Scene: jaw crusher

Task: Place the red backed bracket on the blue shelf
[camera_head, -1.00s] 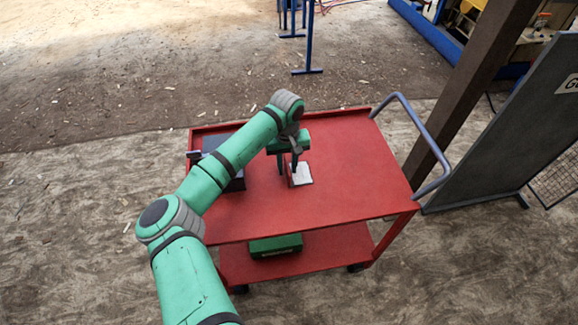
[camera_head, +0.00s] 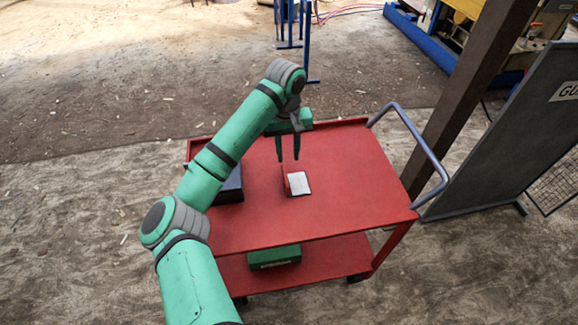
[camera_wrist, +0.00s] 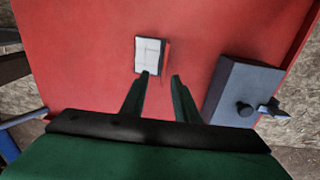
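The bracket (camera_head: 300,183) lies on the red cart top, with a pale, gridded plate and a thin red back along its left edge. In the wrist view the bracket (camera_wrist: 148,55) is just beyond my fingertips, its red back facing the gap between them. My gripper (camera_head: 288,160) hangs over the cart, fingers down, just above and behind the red back. The wrist view shows my gripper (camera_wrist: 160,76) open, with nothing between its fingers. I cannot make out a blue shelf for certain.
A dark blue box (camera_head: 231,187) stands left of the bracket; the wrist view shows a knob on this box (camera_wrist: 238,88). The red cart (camera_head: 350,180) has clear space to the right, a blue-grey handle (camera_head: 425,150) and a green case (camera_head: 274,257) below. Blue posts (camera_head: 312,45) stand behind.

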